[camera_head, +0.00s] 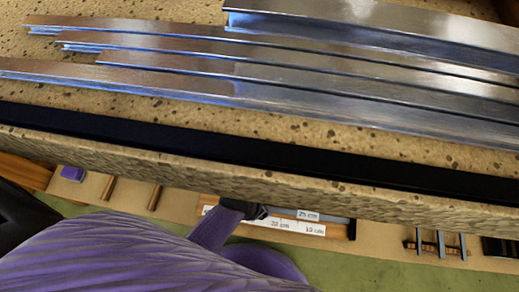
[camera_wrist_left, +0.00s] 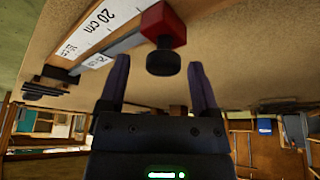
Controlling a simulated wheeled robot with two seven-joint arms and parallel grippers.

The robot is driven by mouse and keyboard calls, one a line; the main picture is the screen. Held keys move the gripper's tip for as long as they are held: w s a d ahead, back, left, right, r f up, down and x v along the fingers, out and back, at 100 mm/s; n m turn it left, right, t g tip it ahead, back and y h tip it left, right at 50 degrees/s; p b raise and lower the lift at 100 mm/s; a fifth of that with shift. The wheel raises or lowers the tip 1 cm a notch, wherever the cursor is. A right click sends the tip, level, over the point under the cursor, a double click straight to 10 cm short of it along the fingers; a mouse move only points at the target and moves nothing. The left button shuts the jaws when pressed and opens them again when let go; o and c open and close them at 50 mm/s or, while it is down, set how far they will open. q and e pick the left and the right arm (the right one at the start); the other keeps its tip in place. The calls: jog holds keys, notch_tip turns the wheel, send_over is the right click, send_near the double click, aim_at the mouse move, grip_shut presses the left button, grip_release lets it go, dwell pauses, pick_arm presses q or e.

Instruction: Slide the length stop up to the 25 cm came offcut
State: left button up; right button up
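The length stop (camera_wrist_left: 164,27) is a red block with a black knob (camera_wrist_left: 163,62), at the top of the left wrist view. A grey strip with a label reading 25 cm (camera_wrist_left: 98,62), apparently the came offcut, runs from the left toward the red block; I cannot tell whether they touch. My left gripper (camera_wrist_left: 160,66) has its two purple fingers apart, one on each side of the knob as seen here, with gaps visible. In the head view a 25 cm label (camera_head: 307,215) shows below the shelf edge; the red block is hidden there. My right gripper is not in view.
White length labels (camera_wrist_left: 110,14) lie beside the grey strip. In the head view, long metal cames (camera_head: 300,88) lie on a speckled shelf (camera_head: 400,187) with a black strip (camera_head: 200,134), covering much of the bench. A small rack (camera_head: 437,243) stands at right.

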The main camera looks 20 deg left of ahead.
pick_arm(q)
jog(key=p+v, duration=0.8)
jog(key=v, duration=0.2)
jog(key=shift+p, duration=0.35)
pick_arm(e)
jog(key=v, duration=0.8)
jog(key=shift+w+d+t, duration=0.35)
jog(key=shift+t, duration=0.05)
pick_arm(q)
jog(key=shift+w, duration=0.1)
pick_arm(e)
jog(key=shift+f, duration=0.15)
